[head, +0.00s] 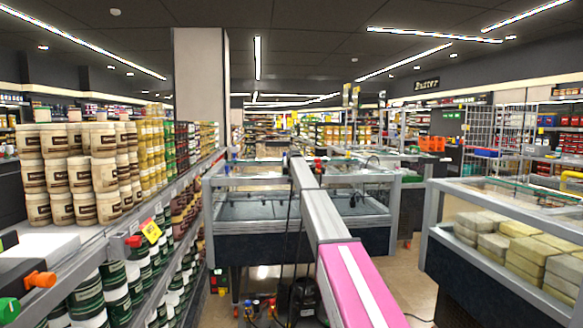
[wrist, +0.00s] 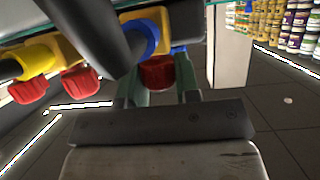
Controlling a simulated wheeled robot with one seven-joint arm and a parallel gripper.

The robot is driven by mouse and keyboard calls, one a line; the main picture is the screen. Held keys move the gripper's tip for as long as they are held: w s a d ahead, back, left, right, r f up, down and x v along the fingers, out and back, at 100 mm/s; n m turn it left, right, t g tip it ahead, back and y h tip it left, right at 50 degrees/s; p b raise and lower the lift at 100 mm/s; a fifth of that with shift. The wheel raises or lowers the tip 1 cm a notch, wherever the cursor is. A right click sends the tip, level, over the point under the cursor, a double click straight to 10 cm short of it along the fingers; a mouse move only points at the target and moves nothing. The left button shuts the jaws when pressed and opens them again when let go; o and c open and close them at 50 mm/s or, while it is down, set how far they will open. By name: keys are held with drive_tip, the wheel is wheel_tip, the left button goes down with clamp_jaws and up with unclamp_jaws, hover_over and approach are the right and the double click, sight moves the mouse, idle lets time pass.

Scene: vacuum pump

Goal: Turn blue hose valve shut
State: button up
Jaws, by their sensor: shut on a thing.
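In the wrist view, the blue hose valve (wrist: 142,38) is at the upper middle, with a red handle (wrist: 157,72) below it. My gripper (wrist: 158,86) has one grey-green finger on each side of that red handle and is shut on it. A thick dark tube crosses in front of part of the blue valve. The handle's exact angle is hard to tell. My gripper cannot be made out in the head view.
Yellow valves with red handles (wrist: 80,82) sit close by on the left in the wrist view. In the head view, a display case (head: 235,208) stands at the middle, shelves of jars (head: 68,175) at the left and another case (head: 465,262) at the right. Floor (head: 415,290) shows between the cases.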

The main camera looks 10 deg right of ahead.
drive_tip(key=shift+m+h, duration=1.2)
drive_tip(key=shift+h, duration=0.2)
drive_tip(key=o, duration=0.9)
drive_tip(key=shift+o, duration=0.2)
drive_tip(key=v, duration=1)
drive_tip(key=shift+s+a+r, duration=0.2)
drive_tip(key=shift+s+r, duration=0.05)
drive_tip(key=shift+s, duration=0.05)
drive_tip(key=shift+f, duration=0.1)
